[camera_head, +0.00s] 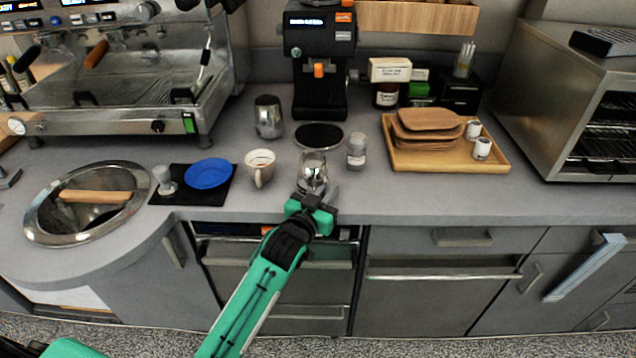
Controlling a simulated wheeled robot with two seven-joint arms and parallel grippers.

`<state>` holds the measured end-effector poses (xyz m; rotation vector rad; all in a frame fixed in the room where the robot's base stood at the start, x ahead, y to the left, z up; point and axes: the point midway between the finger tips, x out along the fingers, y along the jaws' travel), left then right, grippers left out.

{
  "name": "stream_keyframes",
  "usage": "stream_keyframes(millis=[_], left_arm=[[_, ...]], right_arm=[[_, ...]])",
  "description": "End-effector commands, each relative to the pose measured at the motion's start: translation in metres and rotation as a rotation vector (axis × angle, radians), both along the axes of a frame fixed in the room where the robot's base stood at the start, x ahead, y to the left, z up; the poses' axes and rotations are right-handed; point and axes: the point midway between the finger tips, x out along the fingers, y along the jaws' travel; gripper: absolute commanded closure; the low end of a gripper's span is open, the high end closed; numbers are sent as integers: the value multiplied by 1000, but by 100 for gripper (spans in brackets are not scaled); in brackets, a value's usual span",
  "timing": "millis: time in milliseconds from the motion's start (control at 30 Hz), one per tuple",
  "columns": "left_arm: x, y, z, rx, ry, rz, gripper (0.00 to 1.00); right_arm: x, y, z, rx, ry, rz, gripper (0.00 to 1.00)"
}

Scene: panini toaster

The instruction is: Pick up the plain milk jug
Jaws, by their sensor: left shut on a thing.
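A shiny metal milk jug (312,168) is upright near the front edge of the counter. My left gripper (313,203) reaches it from the front and is shut on it; the fingers partly hide its lower part. I cannot tell whether its base touches the counter. A second metal jug (268,117) stands farther back to the left, clear of the gripper. At this size I cannot make out markings on either jug. My right gripper is not in view.
A patterned cup (260,167) stands left of the held jug and a small shaker (356,150) right of it. A black round mat (319,136) lies behind. A grinder (320,60), an espresso machine (120,75) and a wooden tray (450,167) surround the area.

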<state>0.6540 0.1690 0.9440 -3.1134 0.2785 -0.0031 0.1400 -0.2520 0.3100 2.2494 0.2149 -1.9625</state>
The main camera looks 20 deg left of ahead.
Motion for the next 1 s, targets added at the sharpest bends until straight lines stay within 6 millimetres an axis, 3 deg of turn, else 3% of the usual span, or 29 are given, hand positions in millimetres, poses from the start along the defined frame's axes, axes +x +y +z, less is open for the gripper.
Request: stream_keyframes(millis=[467, 1000], left_arm=[[0, 0, 15, 0, -3, 0, 100], [0, 0, 81, 0, -4, 0, 100]], right_arm=[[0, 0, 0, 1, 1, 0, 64], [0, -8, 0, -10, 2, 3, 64]])
